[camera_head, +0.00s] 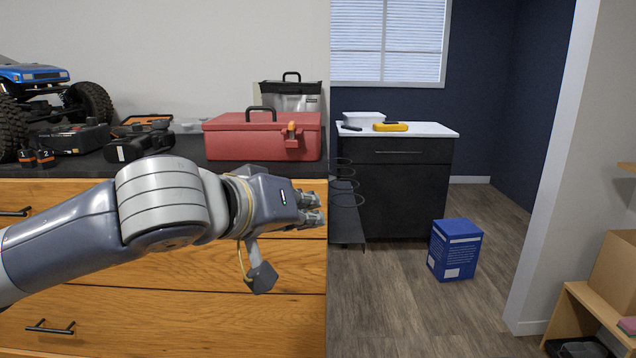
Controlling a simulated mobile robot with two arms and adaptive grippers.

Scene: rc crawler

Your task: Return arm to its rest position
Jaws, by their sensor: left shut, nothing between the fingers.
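My left arm comes in from the left, stretched across the front of the wooden drawers. My right gripper is not in view.
Wooden drawers (190,310) stand below. A blue box (454,250) sits on the floor by a dark cabinet (403,195).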

